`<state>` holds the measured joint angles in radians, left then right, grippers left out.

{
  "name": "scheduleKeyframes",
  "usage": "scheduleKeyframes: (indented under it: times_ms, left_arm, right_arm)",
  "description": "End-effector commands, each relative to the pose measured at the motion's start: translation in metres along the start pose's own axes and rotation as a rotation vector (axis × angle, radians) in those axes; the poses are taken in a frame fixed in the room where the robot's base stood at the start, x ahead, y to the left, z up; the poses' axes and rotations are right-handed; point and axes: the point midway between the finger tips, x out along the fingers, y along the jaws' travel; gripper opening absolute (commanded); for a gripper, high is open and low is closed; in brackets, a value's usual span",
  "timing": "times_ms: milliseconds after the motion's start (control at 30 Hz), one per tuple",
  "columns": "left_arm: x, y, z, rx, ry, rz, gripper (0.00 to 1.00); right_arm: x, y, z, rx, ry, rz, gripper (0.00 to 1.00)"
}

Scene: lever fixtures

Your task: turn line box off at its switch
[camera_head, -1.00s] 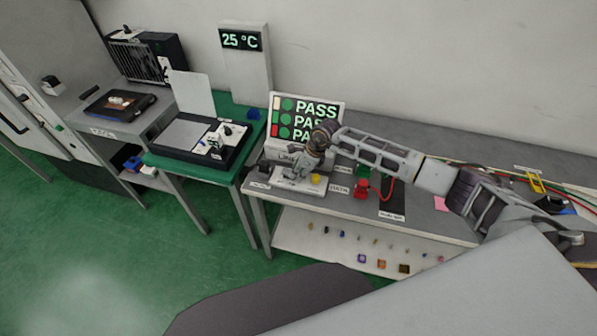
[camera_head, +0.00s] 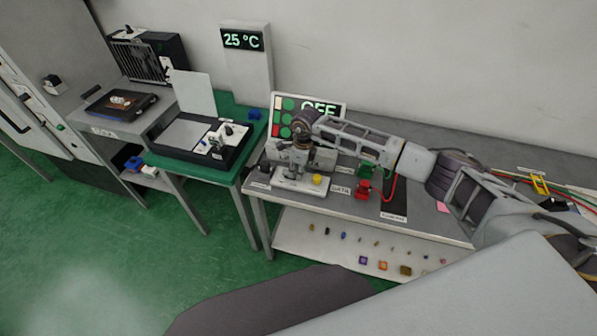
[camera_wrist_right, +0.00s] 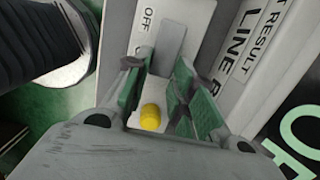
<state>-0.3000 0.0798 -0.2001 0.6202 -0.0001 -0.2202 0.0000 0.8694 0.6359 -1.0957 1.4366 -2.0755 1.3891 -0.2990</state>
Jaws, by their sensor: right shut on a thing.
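The line box (camera_head: 325,160) stands on the long grey bench, with a white switch plate (camera_head: 307,188) in front of it. My right gripper (camera_head: 292,172) is down at the plate. In the wrist view the right gripper (camera_wrist_right: 158,70) is shut on the grey switch lever (camera_wrist_right: 168,42), by the word OFF on the plate. The lever's base is partly hidden by the fingers. A yellow knob (camera_wrist_right: 150,117) shows between the fingers; it is also in the head view (camera_head: 318,179). My left gripper is not in view.
Red (camera_head: 362,189) and green (camera_head: 366,171) blocks with a red cable stand right of the plate. A black-and-white device (camera_head: 207,146) sits on the green table to the left. A shelf below (camera_head: 340,248) holds several small parts.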

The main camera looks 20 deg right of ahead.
Motion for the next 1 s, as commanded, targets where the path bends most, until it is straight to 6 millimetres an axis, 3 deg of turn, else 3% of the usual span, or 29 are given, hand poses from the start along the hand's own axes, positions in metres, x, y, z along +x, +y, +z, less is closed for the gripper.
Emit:
scheduleKeyframes:
  times_ms: [400, 833, 867, 1000]
  left_arm:
    - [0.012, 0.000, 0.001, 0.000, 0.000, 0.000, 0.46]
    - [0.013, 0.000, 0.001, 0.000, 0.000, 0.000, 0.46]
    - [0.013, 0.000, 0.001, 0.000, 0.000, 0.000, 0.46]
    - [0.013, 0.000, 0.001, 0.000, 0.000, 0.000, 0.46]
  right_arm:
    - [-0.002, 0.000, 0.006, 0.000, 0.146, -0.001, 0.01]
    - [-0.004, 0.000, 0.006, 0.000, 0.169, -0.001, 0.01]
    - [-0.004, 0.000, 0.006, 0.000, 0.169, -0.001, 0.29]
    - [-0.004, 0.000, 0.006, 0.000, 0.168, -0.001, 0.46]
